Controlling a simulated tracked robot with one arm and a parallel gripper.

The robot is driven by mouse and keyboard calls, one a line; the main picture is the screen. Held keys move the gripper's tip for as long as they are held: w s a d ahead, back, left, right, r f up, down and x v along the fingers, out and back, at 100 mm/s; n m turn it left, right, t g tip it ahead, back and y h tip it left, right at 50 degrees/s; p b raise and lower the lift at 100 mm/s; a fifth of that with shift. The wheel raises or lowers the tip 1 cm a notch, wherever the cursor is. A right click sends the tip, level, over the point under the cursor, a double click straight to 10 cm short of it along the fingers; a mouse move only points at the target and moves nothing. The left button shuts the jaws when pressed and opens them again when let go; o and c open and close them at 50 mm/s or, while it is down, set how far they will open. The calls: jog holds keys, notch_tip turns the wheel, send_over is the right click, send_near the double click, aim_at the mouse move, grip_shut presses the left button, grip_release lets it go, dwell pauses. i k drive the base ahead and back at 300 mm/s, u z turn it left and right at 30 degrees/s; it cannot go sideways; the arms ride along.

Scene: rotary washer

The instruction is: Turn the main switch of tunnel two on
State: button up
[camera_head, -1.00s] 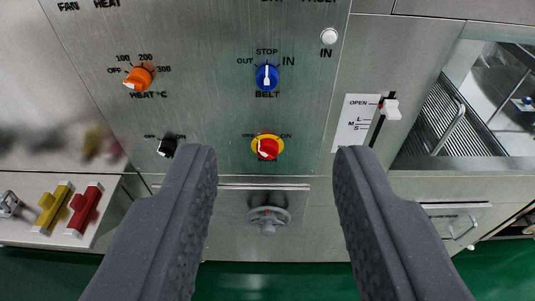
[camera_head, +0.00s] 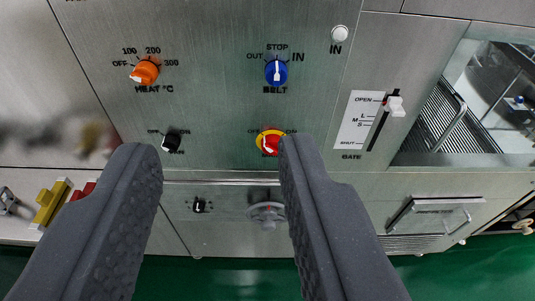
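The red rotary switch (camera_head: 269,142) sits on a yellow disc on the steel control panel, with a partly hidden OFF label at its left and ON at its right. Its white mark lies toward the lower left. The label under it is mostly covered, and no tunnel number is readable. My gripper (camera_head: 217,148) is open and empty in front of the panel. Its right fingertip is at the lower right edge of the red switch in the picture; I cannot tell if they touch. The black fan switch (camera_head: 171,140) shows between the fingers, near the left one.
Above are the orange heat knob (camera_head: 145,72), the blue belt knob (camera_head: 276,72) and a white IN button (camera_head: 340,33). The gate slider (camera_head: 394,105) is at the right. Below are a small black knob (camera_head: 198,206) and a round grey handle (camera_head: 266,213). Yellow and red levers (camera_head: 50,203) stand at lower left.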

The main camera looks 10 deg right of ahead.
aim_at(269, 146)
jog(key=u, duration=0.2)
jog(key=i, duration=0.35)
jog(key=z, duration=0.9)
